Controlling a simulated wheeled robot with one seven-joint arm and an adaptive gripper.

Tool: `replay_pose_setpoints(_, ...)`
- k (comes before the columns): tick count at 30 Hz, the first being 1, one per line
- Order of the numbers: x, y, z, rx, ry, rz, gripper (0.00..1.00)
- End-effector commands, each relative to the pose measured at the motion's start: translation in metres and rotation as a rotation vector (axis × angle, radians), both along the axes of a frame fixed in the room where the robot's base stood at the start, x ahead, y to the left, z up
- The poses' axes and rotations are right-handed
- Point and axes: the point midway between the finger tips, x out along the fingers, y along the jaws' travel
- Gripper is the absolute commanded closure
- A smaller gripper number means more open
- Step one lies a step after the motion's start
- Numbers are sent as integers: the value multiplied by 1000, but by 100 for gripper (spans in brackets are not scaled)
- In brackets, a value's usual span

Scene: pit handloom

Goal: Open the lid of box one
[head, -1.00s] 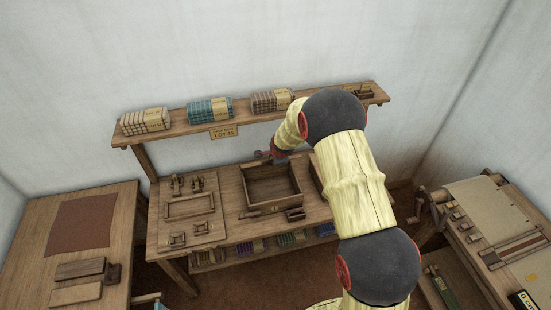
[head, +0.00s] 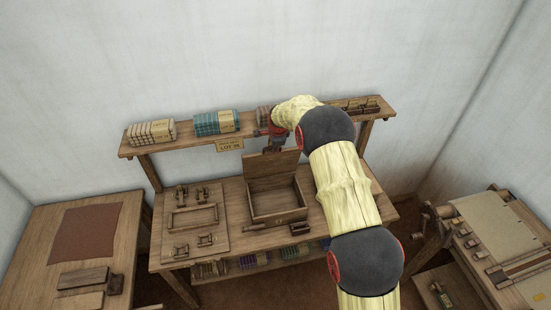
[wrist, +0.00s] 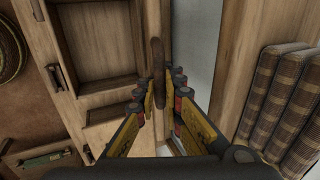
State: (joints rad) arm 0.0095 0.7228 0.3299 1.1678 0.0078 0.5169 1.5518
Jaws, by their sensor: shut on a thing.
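The wooden box (head: 280,215) stands on the middle of the bench, its dark inside in view. Its plain brown lid (head: 270,165) stands up along the box's back side. My gripper (head: 274,146) is at the lid's top edge, above the back of the box. In the wrist view, my gripper (wrist: 160,100) is shut on the lid, whose edge (wrist: 156,60) runs up between the fingers. The box (wrist: 95,88) shows to the left there. The fingers hide part of the lid.
A shelf (head: 180,141) with cloth bundles (head: 215,123) runs close behind the lid. A board with a frame and small wooden fittings (head: 195,218) lies left of the box. Side tables stand left (head: 120,240) and right (head: 480,265).

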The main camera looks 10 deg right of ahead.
Motion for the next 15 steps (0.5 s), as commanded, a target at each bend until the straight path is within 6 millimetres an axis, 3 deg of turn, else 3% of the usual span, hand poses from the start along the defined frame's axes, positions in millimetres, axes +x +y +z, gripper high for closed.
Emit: replay_pose_setpoints(15,12,0,13,-2,-13,1,100)
